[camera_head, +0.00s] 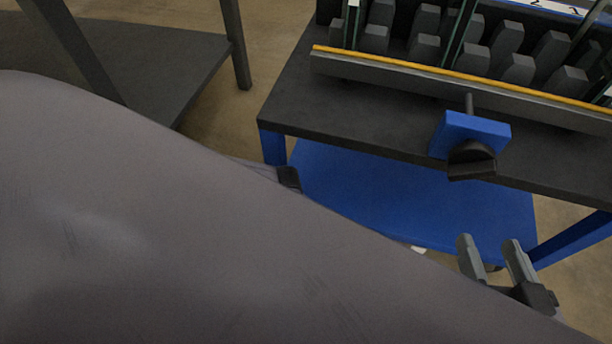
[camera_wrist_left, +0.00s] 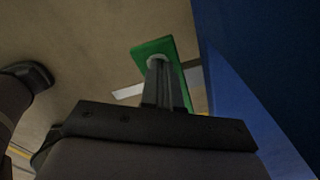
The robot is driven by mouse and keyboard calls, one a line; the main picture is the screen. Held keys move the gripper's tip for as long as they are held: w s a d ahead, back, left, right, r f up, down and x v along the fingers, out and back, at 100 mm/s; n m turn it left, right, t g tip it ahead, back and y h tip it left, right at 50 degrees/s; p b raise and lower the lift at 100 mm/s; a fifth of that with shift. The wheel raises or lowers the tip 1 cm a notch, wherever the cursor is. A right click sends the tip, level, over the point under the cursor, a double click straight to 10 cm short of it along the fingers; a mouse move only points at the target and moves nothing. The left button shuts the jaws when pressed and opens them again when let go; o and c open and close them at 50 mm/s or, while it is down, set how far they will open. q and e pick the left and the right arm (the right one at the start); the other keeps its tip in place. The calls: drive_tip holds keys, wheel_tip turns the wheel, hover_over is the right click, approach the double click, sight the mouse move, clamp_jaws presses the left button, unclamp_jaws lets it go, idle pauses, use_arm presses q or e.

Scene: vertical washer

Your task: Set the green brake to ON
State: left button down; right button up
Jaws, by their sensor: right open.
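The green brake (camera_wrist_left: 153,48) shows in the left wrist view as a flat green plate with a pale round piece near its middle. My left gripper (camera_wrist_left: 159,66) points at it, with its fingertips in front of the plate and partly hiding it. The fingers look close together, but I cannot tell whether they hold anything or touch the brake. In the head view the green brake is hidden. My right gripper (camera_head: 493,243) is open and empty, low at the right, in front of the blue lower shelf.
A blue block with a black knob (camera_head: 472,160) sits at the dark bench's (camera_head: 375,105) front edge. A rack (camera_head: 450,80) of dark blocks stands on the bench. The blue lower shelf (camera_head: 380,195) looks bare. A dark table (camera_head: 165,60) stands at left. My arm covers much of the head view.

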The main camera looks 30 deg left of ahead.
use_arm(q)
drive_tip(key=shift+d+f, duration=0.15)
drive_tip(key=shift+f, duration=0.3)
use_arm(e)
drive_tip(key=shift+f, duration=0.35)
use_arm(q)
drive_tip(key=shift+r+p, duration=0.45)
drive_tip(key=shift+r, duration=0.2)
wheel_tip(320, 180, up, 4)
drive_tip(key=p, duration=0.4)
drive_tip(key=shift+r+p, duration=0.9)
drive_tip(key=shift+r, duration=0.05)
use_arm(e)
drive_tip(key=a+r+g, duration=0.1)
drive_tip(key=a+r+m+g+y, duration=0.1)
drive_tip(key=shift+w+a+r, duration=0.15)
drive_tip(key=shift+w+a, duration=0.15)
drive_tip(key=shift+a, duration=0.05)
